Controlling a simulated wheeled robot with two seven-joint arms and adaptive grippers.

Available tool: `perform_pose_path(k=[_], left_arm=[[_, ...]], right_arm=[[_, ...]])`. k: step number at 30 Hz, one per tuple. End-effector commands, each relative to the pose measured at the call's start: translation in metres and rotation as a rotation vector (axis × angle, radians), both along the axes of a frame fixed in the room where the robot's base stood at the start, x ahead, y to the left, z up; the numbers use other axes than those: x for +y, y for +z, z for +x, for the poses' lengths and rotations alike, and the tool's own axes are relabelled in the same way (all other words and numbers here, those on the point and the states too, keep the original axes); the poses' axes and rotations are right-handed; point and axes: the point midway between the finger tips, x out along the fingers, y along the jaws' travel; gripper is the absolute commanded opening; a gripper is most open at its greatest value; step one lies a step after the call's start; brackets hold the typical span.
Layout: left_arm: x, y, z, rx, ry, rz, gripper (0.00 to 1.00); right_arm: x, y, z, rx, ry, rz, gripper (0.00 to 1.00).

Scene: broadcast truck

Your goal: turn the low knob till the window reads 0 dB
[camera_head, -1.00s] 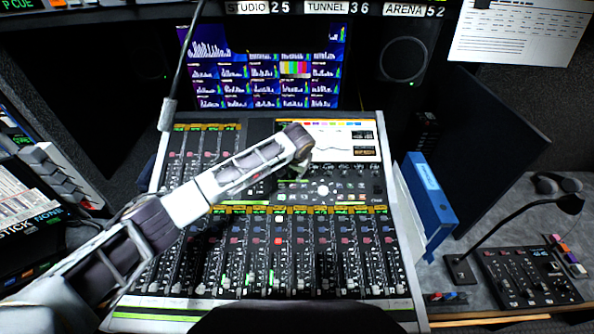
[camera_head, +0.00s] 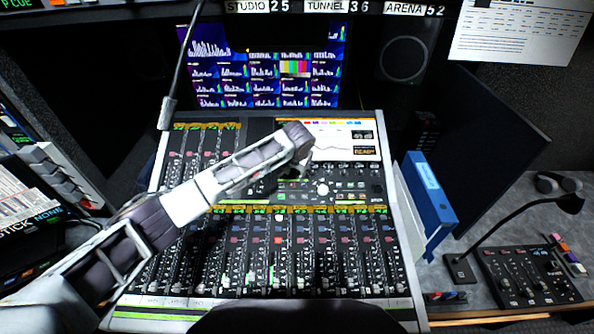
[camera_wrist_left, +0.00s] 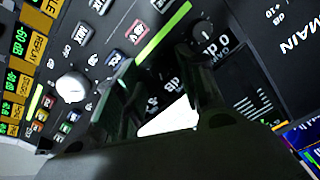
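My left gripper (camera_head: 301,170) is at the upper middle of the mixing desk, just below the bright screen, and is mostly hidden under my wrist in the head view. In the left wrist view its two dark fingers (camera_wrist_left: 165,75) stand apart over the panel, with printed dB marks showing between them. A small dark knob (camera_wrist_left: 203,31) is just beyond the right finger; I cannot tell if it is the low knob. My right gripper is out of view.
A white knob (camera_wrist_left: 72,87) and lit buttons lie left of the fingers in the wrist view. Fader rows fill the desk's front. A blue binder (camera_head: 430,190) stands at its right. A thin gooseneck (camera_head: 182,60) rises at the back left.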

Motion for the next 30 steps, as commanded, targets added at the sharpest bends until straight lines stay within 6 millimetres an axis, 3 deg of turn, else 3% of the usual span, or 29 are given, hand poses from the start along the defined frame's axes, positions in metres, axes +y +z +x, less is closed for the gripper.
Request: perform_pose_path(k=[19,30], left_arm=[[0.000,0.057,-0.023,-0.001,0.000,0.000,0.39],[0.000,0.068,-0.028,-0.001,0.000,0.001,0.39]], right_arm=[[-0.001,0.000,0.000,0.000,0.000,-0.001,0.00],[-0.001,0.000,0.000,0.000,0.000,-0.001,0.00]])
